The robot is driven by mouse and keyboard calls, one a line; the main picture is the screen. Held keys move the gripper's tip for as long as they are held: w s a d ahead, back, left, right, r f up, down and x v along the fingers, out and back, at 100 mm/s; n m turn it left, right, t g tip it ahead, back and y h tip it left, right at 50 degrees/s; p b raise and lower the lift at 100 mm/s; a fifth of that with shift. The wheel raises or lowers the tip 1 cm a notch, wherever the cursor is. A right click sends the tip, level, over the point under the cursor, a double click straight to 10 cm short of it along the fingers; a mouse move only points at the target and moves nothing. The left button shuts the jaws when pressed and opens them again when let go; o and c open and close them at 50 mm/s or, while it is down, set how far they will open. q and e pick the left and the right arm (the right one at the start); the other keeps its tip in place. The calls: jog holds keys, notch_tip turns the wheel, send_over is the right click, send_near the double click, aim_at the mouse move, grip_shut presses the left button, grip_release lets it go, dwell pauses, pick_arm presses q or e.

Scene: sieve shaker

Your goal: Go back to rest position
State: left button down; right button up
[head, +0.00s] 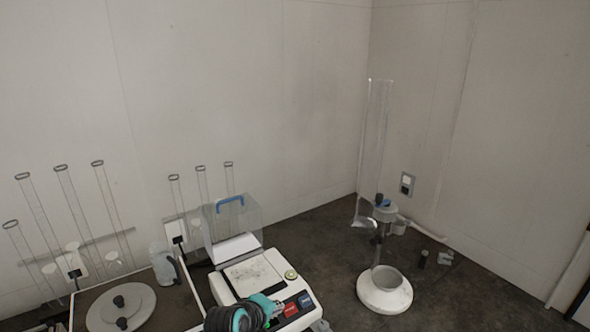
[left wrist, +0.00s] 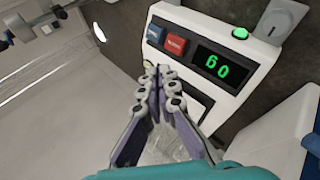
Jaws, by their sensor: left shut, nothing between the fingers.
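My left gripper (left wrist: 160,90) is shut and empty in the left wrist view, its fingertips together just in front of the panel of a white machine (left wrist: 215,30). The panel has a blue button (left wrist: 155,34), a red button (left wrist: 174,45), a display (left wrist: 220,66) reading 60 and a lit green button (left wrist: 240,33). In the head view my left arm (head: 238,318) comes in at the bottom, over the front of the white machine (head: 225,289). The gripper's fingers there are small and partly hidden. My right gripper is not seen.
Behind the panel stands a clear cover with a blue handle (head: 229,201). Several tall glass tubes (head: 65,190) stand at the left, near a round white lid (head: 121,306). A white stand with a tall clear tube (head: 384,290) is at the right.

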pick_arm(q)
jog(key=s+a+m+g+y, duration=0.1)
jog(key=s+a+m, duration=0.4)
jog(key=s, duration=0.5)
jog(key=s+a+m+y, duration=0.3)
jog(key=s+a+m, duration=0.2)
jog(key=s+a, duration=0.3)
jog(key=shift+s+r+m+g, duration=0.3)
jog(key=shift+s+m+g, duration=0.1)
jog(key=shift+s, duration=0.5)
